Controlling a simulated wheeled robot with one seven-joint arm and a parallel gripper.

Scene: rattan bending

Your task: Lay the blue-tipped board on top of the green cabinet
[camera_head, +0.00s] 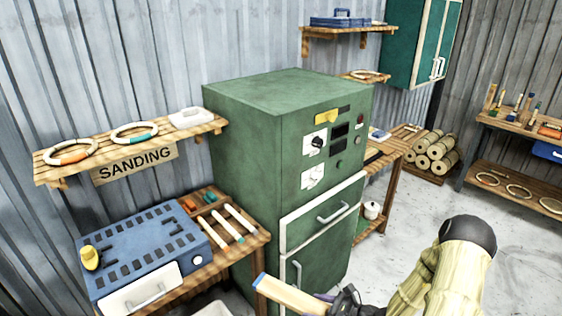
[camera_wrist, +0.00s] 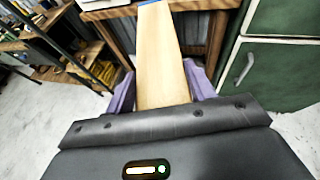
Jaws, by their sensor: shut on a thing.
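The blue-tipped board (camera_wrist: 160,55) is a flat, pale wooden board held in my gripper (camera_wrist: 160,88), between its two purple fingers in the wrist view. Its blue end points away from the gripper. In the head view the board (camera_head: 290,297) shows at the bottom centre, below the top of the green cabinet and in front of its lower left side. My gripper (camera_head: 335,301) is partly cut off there by the lower edge. The green cabinet (camera_head: 288,92) stands in the middle with a bare flat top. Its front has knobs, dark displays and drawers with handles.
A wooden bench (camera_head: 258,242) with a blue machine (camera_head: 143,250) and several tools stands left of the cabinet. A wall shelf (camera_head: 197,130) with rings is above it. A teal wall cabinet (camera_head: 418,42) hangs behind right. Open floor (camera_head: 515,265) lies at right.

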